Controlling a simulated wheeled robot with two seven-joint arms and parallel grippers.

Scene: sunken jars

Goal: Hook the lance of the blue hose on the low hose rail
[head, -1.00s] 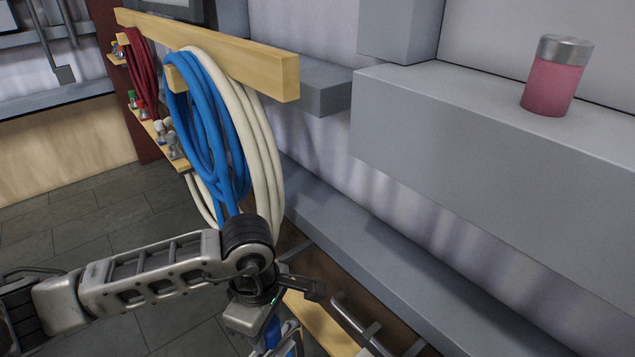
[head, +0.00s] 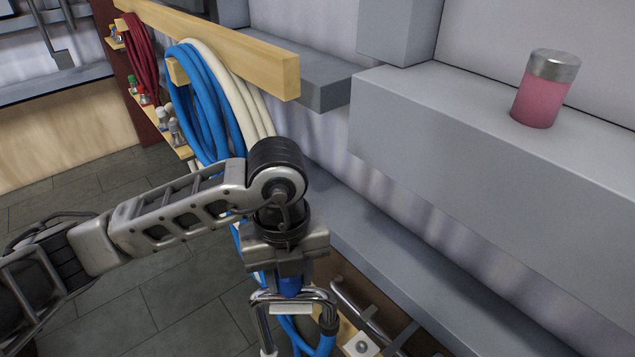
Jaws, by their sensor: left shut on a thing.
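My left gripper (head: 287,272) points down at the lower middle of the head view. It is shut on the blue grip of the lance (head: 288,287). Bent chrome parts and a white piece show just below the grip. The blue hose (head: 205,105) hangs in coils on the upper wooden rail, and a length of it runs down behind my arm to below the gripper. The low hose rail (head: 346,331), pale wood, shows in part at the bottom, right of the lance. The lance looks apart from it, but contact is hard to judge. My right gripper is not in view.
The upper wooden rail (head: 235,58) also carries a cream hose (head: 240,85) and a dark red hose (head: 143,65). A chrome bar (head: 352,302) lies close right of the lance. A pink jar (head: 543,90) stands on the grey ledge (head: 470,135). Small bottles stand on a shelf at left.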

